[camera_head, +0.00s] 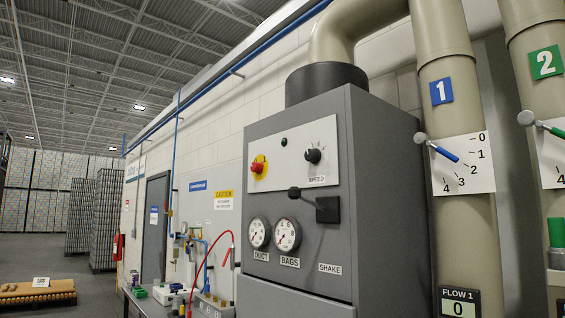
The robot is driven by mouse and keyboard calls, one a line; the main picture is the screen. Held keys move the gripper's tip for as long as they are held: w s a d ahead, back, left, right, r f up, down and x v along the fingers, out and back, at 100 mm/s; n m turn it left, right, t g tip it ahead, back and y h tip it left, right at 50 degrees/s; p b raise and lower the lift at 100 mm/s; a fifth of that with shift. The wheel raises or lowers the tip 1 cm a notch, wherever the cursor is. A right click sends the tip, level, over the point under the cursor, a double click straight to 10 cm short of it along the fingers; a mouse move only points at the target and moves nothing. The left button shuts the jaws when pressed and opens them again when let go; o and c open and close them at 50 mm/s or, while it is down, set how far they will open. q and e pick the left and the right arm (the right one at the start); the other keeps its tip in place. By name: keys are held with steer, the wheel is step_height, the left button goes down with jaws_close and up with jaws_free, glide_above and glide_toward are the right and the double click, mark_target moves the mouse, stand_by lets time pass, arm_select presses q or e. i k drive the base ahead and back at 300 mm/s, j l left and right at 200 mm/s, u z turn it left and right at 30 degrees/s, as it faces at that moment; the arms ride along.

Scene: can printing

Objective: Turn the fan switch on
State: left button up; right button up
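A tall grey cabinet (382,185) stands right of centre in the head view. Its upper panel carries a red knob on a yellow plate (258,168), a small dark green lamp (284,142) and a black rotary knob (313,156) above the label "SPEED". Below them a black lever (296,192) sticks out to the left from a black box (327,209). No label reading "fan" can be made out, so I cannot tell which control is the fan switch. Neither of my grippers is in view.
Two gauges, "DUCT" (259,233) and "BAGS" (287,235), sit lower on the cabinet. Pipe 1 (447,110) and pipe 2 (535,90), with handles and dials, stand at the right. A bench (150,304) with small equipment and a red hose (212,248) is left of the cabinet.

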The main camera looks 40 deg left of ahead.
mark_target(256, 167)
steer(key=u, duration=1.35)
